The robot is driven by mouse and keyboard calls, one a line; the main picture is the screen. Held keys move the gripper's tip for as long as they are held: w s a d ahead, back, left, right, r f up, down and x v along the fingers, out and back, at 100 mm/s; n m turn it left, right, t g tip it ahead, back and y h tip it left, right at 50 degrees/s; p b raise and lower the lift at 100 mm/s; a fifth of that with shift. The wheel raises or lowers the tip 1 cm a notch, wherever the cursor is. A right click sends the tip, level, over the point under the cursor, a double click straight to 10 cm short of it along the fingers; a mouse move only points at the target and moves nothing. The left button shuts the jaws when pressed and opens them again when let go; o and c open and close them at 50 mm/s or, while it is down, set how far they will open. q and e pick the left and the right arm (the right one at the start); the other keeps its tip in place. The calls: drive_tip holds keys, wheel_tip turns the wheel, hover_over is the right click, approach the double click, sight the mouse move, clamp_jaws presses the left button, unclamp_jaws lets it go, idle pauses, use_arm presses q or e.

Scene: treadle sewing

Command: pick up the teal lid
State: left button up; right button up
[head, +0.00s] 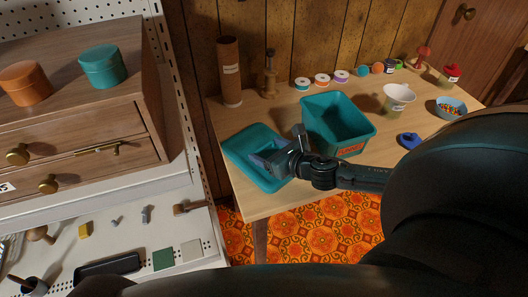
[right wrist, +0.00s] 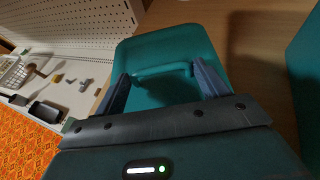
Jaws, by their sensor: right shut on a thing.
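The teal lid (head: 240,150) is a flat, rounded rectangle with a raised handle, at the left end of the wooden table. It looks level, on or just above the tabletop; I cannot tell which. My right gripper (head: 268,160) is over the lid and shut on it, hiding part of its middle. In the right wrist view the lid (right wrist: 180,38) runs between and beyond the fingers (right wrist: 162,85), with its handle (right wrist: 165,70) between them. My left gripper is not in view.
An open teal bin (head: 338,130) with an orange label stands right of the lid. A cardboard tube (head: 230,72) and wooden stand (head: 270,75) are behind. A white cup (head: 398,98), blue item (head: 409,141) and bowl (head: 451,107) are farther right. A drawer cabinet (head: 75,115) is left.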

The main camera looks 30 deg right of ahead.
drive_tip(key=c, duration=0.4)
drive_tip(key=shift+r, duration=0.1)
